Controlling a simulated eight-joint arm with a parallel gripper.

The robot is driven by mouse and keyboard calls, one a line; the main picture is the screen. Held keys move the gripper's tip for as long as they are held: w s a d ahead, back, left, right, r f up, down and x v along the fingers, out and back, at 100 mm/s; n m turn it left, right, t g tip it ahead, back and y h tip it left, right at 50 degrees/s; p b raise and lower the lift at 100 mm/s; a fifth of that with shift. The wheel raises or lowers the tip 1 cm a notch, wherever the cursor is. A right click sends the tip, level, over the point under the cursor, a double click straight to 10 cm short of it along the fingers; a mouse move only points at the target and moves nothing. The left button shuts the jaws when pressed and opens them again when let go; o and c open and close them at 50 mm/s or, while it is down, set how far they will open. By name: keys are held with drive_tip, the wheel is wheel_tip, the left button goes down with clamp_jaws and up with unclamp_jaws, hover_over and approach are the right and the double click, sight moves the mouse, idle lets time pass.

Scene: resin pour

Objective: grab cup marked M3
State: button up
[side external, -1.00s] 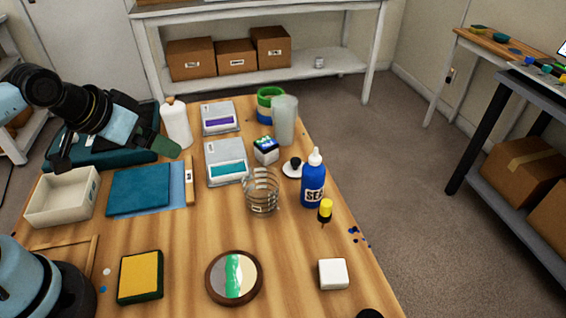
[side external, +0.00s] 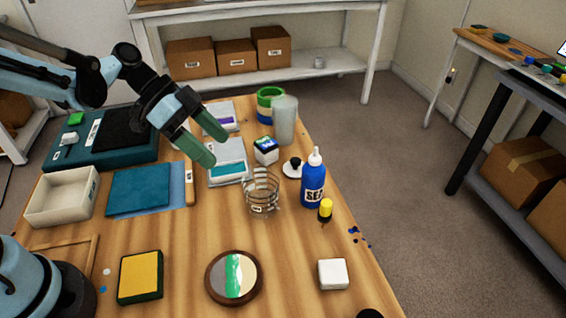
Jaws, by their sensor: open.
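A clear ringed cup or stack of cups (side external: 262,190) stands mid-table with a small label low on its side; the label is too small to read. A tall frosted translucent cup (side external: 285,122) stands farther back, with no readable mark. I cannot tell which one is M3. My gripper (side external: 213,148) is open and empty, with green fingertips pointing down and right. It appears in front of the two scales, above the table, up and left of the ringed cup and apart from it.
A scale with a teal display (side external: 228,178) and a blue bottle (side external: 312,186) flank the ringed cup. Behind are a small printed box (side external: 266,150) and green-blue tape rolls (side external: 268,100). A white tray (side external: 50,212) is at left. Bare wood lies in front of the ringed cup.

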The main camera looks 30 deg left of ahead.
sight(276, 191)
drive_tip(key=d+f+m+h, duration=0.1)
drive_tip(key=d+f+m, duration=0.1)
drive_tip(key=d, duration=0.2)
drive_tip(key=w+d+f+m+g+h, duration=0.1)
drive_tip(key=d+f+m, duration=0.1)
drive_tip(key=d, duration=0.1)
drive_tip(key=d+f+m+h, duration=0.2)
drive_tip(key=d, duration=0.2)
drive_tip(key=shift+w+d+f+m+g, duration=0.3)
drive_tip(key=shift+f+m+g, duration=0.1)
drive_tip(key=c, duration=1)
